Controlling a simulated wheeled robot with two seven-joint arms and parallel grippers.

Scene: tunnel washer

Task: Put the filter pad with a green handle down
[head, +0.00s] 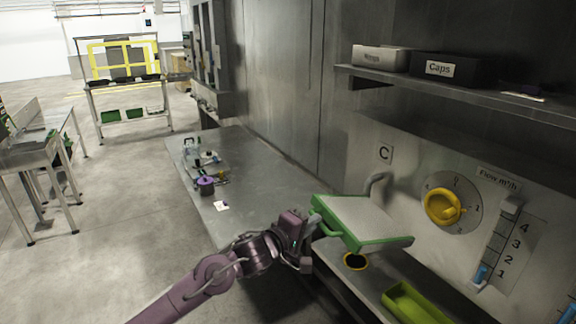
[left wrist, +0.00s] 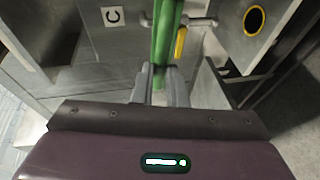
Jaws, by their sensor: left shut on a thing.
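The filter pad (head: 368,219) is a flat grey slab with a green frame and a green handle. My left gripper (head: 312,226) is shut on its green handle and holds the pad out to the right, roughly flat, above the counter beside the washer panel. In the left wrist view the two fingers (left wrist: 159,88) close around the green handle (left wrist: 164,38). My right gripper does not show in either view.
A yellow-rimmed hole (head: 355,261) and a green tray (head: 415,303) are at the counter below the pad. A pipe (head: 375,184), a yellow dial (head: 443,206) and a flow gauge (head: 497,245) are on the panel. A steel table (head: 250,180) with small items stands at left.

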